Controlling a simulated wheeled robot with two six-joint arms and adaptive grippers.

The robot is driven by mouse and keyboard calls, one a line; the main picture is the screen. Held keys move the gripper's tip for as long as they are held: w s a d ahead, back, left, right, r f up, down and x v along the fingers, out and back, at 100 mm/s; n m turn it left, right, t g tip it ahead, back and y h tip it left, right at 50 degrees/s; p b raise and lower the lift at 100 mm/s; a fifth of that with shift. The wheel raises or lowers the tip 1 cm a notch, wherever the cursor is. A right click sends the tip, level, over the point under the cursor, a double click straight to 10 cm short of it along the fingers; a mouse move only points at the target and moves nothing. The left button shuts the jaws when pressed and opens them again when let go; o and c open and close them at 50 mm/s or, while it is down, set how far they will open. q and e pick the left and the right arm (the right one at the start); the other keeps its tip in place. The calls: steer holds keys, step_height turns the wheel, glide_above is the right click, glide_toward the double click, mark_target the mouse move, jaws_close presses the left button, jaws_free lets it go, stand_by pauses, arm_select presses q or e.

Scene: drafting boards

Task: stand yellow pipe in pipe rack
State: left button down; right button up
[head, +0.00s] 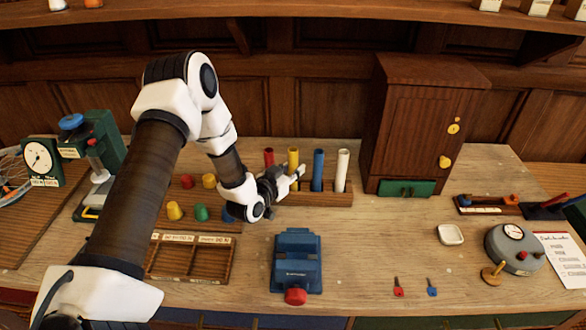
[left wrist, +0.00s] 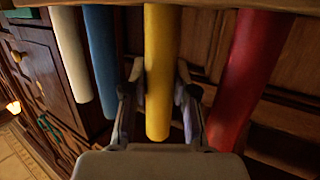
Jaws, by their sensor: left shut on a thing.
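The yellow pipe (head: 293,158) stands upright in the wooden pipe rack (head: 335,199), between the red pipe (head: 268,157) and the blue pipe (head: 318,170). A white pipe (head: 342,170) stands at the rack's right end. My left gripper (head: 291,177) is at the yellow pipe, low over the rack. In the left wrist view, the yellow pipe (left wrist: 158,75) lies between the two fingers of my left gripper (left wrist: 160,85), which is shut on it. The gripper hides the pipe's lower part in the head view. My right gripper is not in view.
A wooden cabinet (head: 420,125) stands right of the rack. A blue device (head: 297,258) with a red knob and a divided wooden tray (head: 190,258) lie in front. Coloured pegs stand to the left. The board's middle right is mostly clear.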

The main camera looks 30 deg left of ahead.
arm_select(q)
steer(key=shift+s+d+r, duration=0.1)
steer(key=shift+d+r, duration=0.05)
steer(key=shift+d, duration=0.1)
steer(key=shift+a+f+b, duration=0.1)
steer(key=shift+f+b, duration=0.2)
steer(key=c, duration=1.2)
jaws_free()
steer(key=shift+r, duration=0.15)
steer(key=shift+r+p, duration=0.2)
steer(key=shift+p, duration=0.1)
steer(key=b+v, duration=0.1)
steer(key=v, duration=1.1)
steer(key=shift+f, duration=0.2)
